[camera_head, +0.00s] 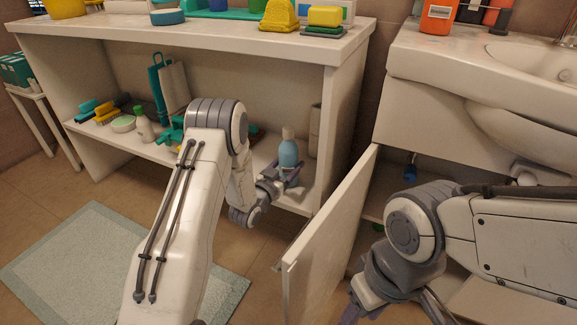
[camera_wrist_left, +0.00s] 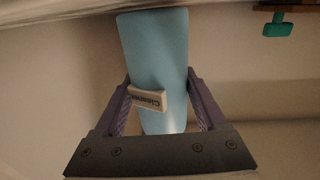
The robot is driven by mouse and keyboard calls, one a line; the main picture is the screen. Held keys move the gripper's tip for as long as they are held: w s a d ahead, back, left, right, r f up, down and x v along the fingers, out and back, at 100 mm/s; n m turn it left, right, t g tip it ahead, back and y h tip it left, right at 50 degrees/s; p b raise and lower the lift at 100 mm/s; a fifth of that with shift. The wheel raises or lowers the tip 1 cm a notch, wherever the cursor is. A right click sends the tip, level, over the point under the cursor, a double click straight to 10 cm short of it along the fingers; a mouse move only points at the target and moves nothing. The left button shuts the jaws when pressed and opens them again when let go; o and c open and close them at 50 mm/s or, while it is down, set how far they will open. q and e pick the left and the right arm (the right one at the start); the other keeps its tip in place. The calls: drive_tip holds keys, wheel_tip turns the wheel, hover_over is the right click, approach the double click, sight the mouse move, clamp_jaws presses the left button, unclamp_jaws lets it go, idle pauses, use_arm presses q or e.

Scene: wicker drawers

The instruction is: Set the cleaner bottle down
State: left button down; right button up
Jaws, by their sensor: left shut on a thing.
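The cleaner bottle (camera_head: 288,154) is light blue with a pale top. It stands upright at the right end of the open cabinet's shelf (camera_head: 262,152). My left gripper (camera_head: 283,178) is shut on the bottle's lower part. In the left wrist view the blue bottle (camera_wrist_left: 155,60) sits between the two fingers (camera_wrist_left: 160,110), with a small "Cleaner" label facing the camera. I cannot tell whether its base touches the shelf. My right gripper (camera_head: 385,310) is at the bottom of the head view; its fingertips are partly cut off.
An open white door (camera_head: 325,245) stands between my two arms. A white bottle (camera_head: 144,125), brushes (camera_head: 107,115) and a teal bag (camera_head: 158,90) are on the shelf to the left. A sink cabinet (camera_head: 440,85) is at the right. A mat (camera_head: 95,250) lies on the floor.

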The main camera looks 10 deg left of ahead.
use_arm(q)
drive_tip(key=shift+f, duration=0.2)
unclamp_jaws()
drive_tip(key=shift+r, duration=0.15)
drive_tip(key=shift+s+r, duration=0.1)
drive_tip(key=shift+s, duration=0.05)
drive_tip(key=p+v, duration=0.3)
drive_tip(key=v, duration=0.8)
drive_tip(key=shift+s, duration=0.4)
drive_tip(key=shift+a, duration=0.15)
